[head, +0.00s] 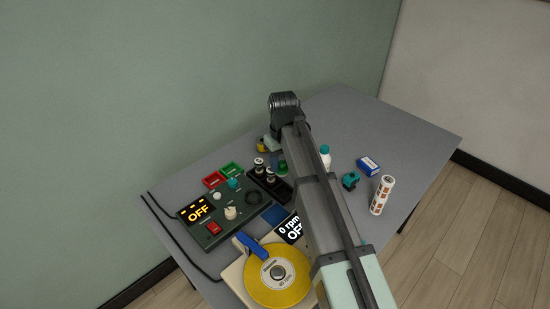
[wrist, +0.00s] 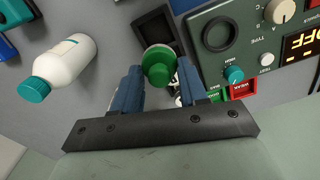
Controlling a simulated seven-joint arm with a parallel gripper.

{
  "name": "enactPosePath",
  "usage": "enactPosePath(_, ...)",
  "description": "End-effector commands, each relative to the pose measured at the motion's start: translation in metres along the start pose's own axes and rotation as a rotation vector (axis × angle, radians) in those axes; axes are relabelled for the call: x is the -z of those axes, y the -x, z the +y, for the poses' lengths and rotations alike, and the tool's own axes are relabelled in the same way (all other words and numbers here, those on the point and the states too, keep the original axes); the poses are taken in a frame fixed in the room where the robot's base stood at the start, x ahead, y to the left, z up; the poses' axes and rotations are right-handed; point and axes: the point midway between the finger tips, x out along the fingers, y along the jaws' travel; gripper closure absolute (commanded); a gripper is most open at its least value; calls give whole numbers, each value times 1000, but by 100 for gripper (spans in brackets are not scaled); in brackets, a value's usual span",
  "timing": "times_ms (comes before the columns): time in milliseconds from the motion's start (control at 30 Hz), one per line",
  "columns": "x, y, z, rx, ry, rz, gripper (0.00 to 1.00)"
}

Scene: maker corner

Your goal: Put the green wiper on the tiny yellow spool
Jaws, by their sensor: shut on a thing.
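The green wiper (wrist: 158,73) is a round green piece with a paler rim. It sits between the two blue fingertips of my gripper (wrist: 160,80) in the wrist view, and the gripper is shut on it. In the head view a green piece (head: 282,166), which looks like the wiper, shows beside my arm. My arm hides most of the gripper there. A small yellow thing (head: 261,148) shows left of my wrist and may be the tiny yellow spool, but it is too small to tell. No tiny yellow spool shows in the wrist view.
A black tray (wrist: 150,18) with dark cylinders is close to the wiper. The control box (head: 210,235), red and green trays (head: 213,179), and a large yellow disc (head: 270,290) crowd the left. The table's far right (head: 390,130) is clear.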

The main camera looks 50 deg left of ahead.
Motion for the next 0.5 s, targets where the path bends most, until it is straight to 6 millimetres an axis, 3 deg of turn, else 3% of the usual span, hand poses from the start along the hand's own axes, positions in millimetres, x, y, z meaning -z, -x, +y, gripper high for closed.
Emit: enactPosePath(500, 175, 36, 37, -1, 13, 5, 87)
